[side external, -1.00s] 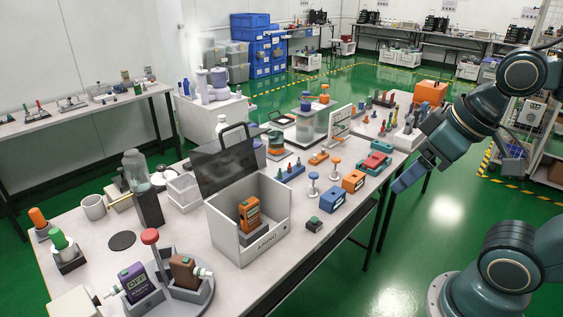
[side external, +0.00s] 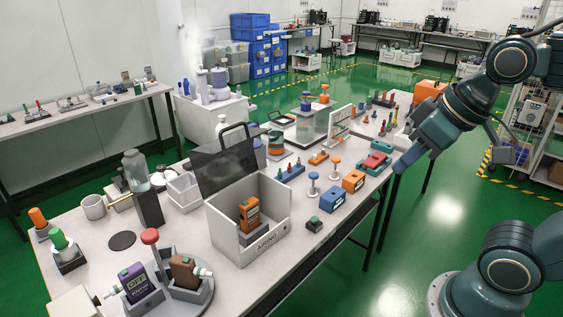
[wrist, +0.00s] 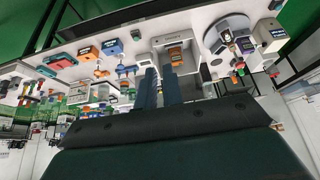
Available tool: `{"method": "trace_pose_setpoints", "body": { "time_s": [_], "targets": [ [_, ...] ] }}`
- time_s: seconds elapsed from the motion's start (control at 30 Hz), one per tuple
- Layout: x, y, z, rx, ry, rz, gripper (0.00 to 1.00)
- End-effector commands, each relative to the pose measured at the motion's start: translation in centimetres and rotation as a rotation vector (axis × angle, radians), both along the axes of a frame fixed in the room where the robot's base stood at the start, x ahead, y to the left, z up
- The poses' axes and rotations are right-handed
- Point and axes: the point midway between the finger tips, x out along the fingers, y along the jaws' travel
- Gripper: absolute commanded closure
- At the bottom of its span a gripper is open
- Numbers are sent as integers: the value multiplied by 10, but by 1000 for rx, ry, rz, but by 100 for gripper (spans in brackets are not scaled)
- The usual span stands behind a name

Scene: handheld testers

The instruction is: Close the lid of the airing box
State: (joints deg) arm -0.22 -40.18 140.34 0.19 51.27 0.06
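The airing box (side external: 268,243) is a pale grey open-topped box on the near part of the workbench. Its dark see-through lid (side external: 222,168) stands raised at the back edge, with a black handle on top. An orange tester (side external: 249,212) stands upright inside. The box also shows in the wrist view (wrist: 193,62), beyond my fingertips, with the orange tester (wrist: 176,54) in it. My gripper (side external: 403,165) is off the bench's right edge, well apart from the box and lid. In the wrist view its blue fingers (wrist: 160,75) are close together with nothing seen between them.
Blue and orange boxes (side external: 353,181) and a small dark button block (side external: 313,224) stand right of the airing box. A round stand with purple and brown testers (side external: 187,272) is at its front left. A glass jar (side external: 136,168) is behind left.

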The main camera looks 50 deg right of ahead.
Motion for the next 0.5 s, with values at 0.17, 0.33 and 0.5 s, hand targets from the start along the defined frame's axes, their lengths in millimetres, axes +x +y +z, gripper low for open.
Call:
{"method": "trace_pose_setpoints", "body": {
  "time_s": [0.17, 0.33, 0.5],
  "targets": [
    [35, 1, 22, 0, -12, -1, 100],
    [80, 2, 45, 0, -29, -2, 100],
    [128, 5, 63, 0, -47, -2, 100]
  ]
}}
